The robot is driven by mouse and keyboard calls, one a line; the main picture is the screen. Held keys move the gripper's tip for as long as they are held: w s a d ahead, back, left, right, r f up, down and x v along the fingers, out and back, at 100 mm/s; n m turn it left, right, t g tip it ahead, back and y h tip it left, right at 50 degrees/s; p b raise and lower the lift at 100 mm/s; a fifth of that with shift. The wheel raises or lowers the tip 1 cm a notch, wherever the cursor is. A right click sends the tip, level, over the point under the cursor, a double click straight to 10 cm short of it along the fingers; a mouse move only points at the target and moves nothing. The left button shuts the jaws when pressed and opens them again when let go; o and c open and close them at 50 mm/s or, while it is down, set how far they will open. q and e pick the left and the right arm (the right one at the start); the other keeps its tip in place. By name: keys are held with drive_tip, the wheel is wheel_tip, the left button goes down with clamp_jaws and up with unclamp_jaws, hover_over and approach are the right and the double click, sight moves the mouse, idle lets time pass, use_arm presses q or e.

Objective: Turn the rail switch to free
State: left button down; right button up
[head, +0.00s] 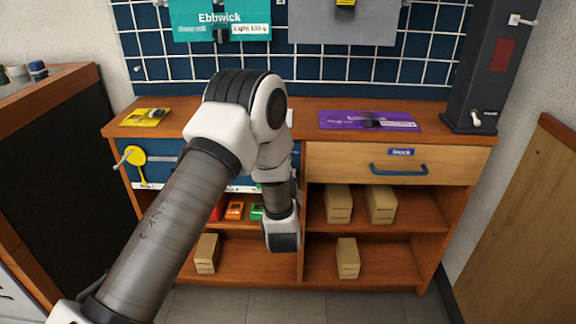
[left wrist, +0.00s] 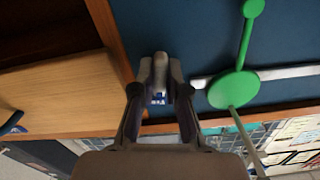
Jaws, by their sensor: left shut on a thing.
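My left gripper (left wrist: 160,92) is shut on a grey, rounded knob (left wrist: 160,68) that stands in front of the blue panel (left wrist: 215,40) in the left wrist view. A small blue and white patch shows between the fingers. The knob looks like the rail switch's handle, but its setting cannot be read. A white rail (left wrist: 285,73) runs across the panel beside it. In the head view my left arm (head: 170,230) covers the middle of the panel and hides the knob and fingertips. My right gripper is not in view.
A green disc with a rod (left wrist: 233,90) is near the gripper. A yellow disc (head: 134,157) is at the panel's left end.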

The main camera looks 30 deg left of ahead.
use_arm(q)
drive_tip(key=shift+m+p, duration=3.05)
drive_tip(key=shift+m, duration=0.35)
drive_tip(key=c, duration=1.2)
unclamp_jaws()
drive_tip(key=v, duration=1.2)
